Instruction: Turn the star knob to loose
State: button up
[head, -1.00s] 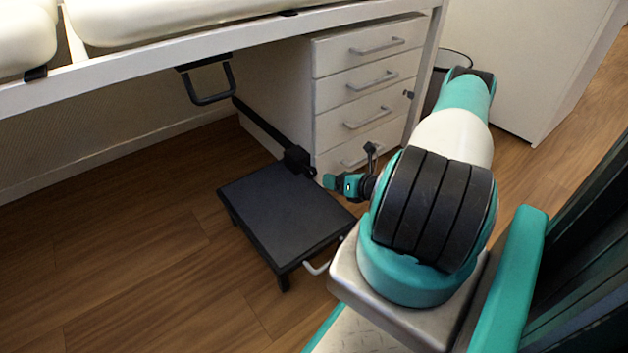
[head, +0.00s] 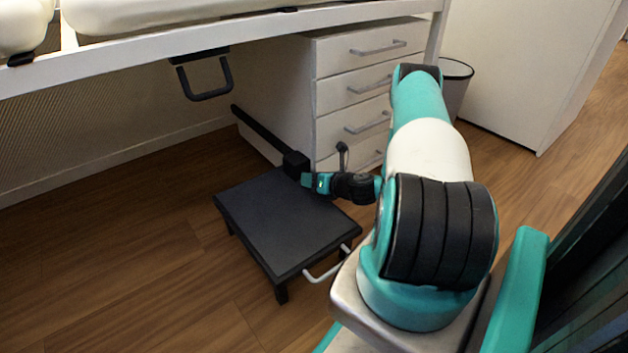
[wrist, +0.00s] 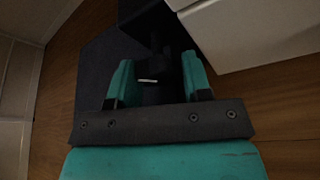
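A black block (head: 296,162) sits at the lower end of a slanting black bar, just above the dark step stool. My teal gripper (head: 309,181) is at its near right side in the head view and covers the knob there. In the wrist view my two teal fingers (wrist: 158,78) stand apart. The dark star knob (wrist: 163,70) lies between them, with a short pale mark on its left; its lobes are too dark to make out. I see no clear grip on it.
The black step stool (head: 270,225) with a pale handle (head: 327,268) lies below. White drawers (head: 362,90) stand close behind my gripper. The white bed frame (head: 230,30) with a black loop handle (head: 206,95) is above. Wood floor is clear at left.

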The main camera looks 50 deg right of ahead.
jog(key=c, duration=0.4)
jog(key=shift+r+p, duration=0.1)
jog(key=shift+p, duration=0.25)
jog(key=shift+a+r+n+h+p, duration=0.1)
jog(key=shift+n+h+p, duration=0.4)
jog(key=shift+p, duration=0.55)
jog(key=shift+n+g+h+p, duration=0.4)
jog(key=shift+n+h+p, duration=0.3)
jog(key=shift+n+p, duration=0.8)
jog(key=shift+f, duration=0.2)
jog(key=o, duration=0.9)
